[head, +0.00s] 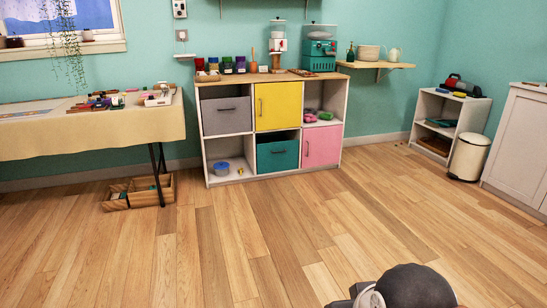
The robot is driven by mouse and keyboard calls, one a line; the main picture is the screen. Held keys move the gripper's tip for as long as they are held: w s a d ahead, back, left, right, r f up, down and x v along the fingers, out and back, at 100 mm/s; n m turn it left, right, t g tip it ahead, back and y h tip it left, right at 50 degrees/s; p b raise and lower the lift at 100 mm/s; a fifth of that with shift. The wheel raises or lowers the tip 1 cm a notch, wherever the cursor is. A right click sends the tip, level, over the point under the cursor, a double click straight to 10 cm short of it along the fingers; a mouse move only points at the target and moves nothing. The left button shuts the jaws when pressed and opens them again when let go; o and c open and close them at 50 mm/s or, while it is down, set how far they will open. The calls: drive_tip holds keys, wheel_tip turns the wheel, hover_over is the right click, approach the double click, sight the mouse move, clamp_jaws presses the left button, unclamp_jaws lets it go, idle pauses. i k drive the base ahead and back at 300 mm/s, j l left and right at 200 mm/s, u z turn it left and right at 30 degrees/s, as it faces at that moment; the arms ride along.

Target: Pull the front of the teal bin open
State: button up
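The teal bin (277,161) sits in the bottom middle compartment of the white cube shelf (211,174) against the back wall. Its front is seen face on, with a dark handle near the top. The front looks closed, though a dark gap shows above it. Part of my arm shows at the bottom right edge, far from the bin across the floor. My gripper's fingers cannot be made out in this view.
A grey bin (226,116), a yellow door (278,106) and a pink door (322,146) fill other compartments. A cloth-covered table (90,133) stands left, with a wooden crate (167,190) below. A cream trash can (469,157) stands right. The wooden floor (255,235) before the shelf is clear.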

sight(281, 155)
drive_tip(key=i+u, duration=0.3)
drive_tip(key=i, duration=2.85)
drive_tip(key=i+z, duration=0.2)
drive_tip(key=i, duration=0.2)
drive_tip(key=i+j+z, duration=0.15)
drive_tip(key=i, duration=0.3)
drive_tip(key=i+j+z, duration=0.2)
drive_tip(key=i, duration=0.2)
